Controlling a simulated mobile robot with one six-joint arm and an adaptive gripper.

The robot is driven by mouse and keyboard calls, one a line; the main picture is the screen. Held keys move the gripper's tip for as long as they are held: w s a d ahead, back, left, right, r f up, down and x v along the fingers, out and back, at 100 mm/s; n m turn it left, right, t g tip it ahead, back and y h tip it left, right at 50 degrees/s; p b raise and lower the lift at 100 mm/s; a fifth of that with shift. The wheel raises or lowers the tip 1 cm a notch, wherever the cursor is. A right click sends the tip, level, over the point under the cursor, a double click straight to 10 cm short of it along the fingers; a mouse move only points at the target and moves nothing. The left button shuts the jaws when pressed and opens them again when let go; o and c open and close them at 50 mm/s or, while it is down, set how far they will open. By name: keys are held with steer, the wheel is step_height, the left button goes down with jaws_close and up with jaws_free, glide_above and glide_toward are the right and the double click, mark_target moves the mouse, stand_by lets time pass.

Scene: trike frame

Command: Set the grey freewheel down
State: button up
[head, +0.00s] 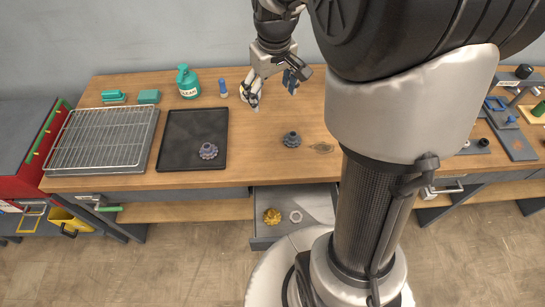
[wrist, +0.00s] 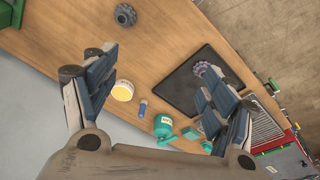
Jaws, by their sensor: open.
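Two toothed dark grey wheels are in view, and I cannot tell for sure which is the freewheel. One wheel (head: 291,140) lies on the bare wooden tabletop; it also shows at the top of the wrist view (wrist: 125,15). The other wheel (head: 208,151) lies on the black tray (head: 188,123), near its front right corner; in the wrist view this wheel (wrist: 200,68) is partly behind a finger. My gripper (head: 271,89) is open with nothing between its fingers, above the back of the table and apart from both wheels. It also shows in the wrist view (wrist: 155,82).
A wire rack (head: 103,138) stands left of the tray. A teal bottle (head: 187,82), a blue tube (head: 222,88) and a yellow-white jar (wrist: 122,91) stand at the back. An open drawer (head: 310,210) below holds a golden gear (head: 272,216) and a nut (head: 296,216).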

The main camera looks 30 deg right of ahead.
steer(key=s+a+r+t, duration=0.1)
steer(key=s+a+r, duration=0.1)
steer(key=s+a, duration=0.2)
steer(key=s+a+r+t, duration=0.1)
steer(key=s+a+r, duration=0.1)
steer(key=s, duration=0.8)
steer(key=s+a+r, duration=0.2)
steer(key=s+a, duration=0.3)
steer(key=s, duration=0.2)
steer(key=shift+s+a+r+m+t, duration=0.15)
steer(key=shift+s+a+m+t, duration=0.15)
steer(key=shift+a+t, duration=0.1)
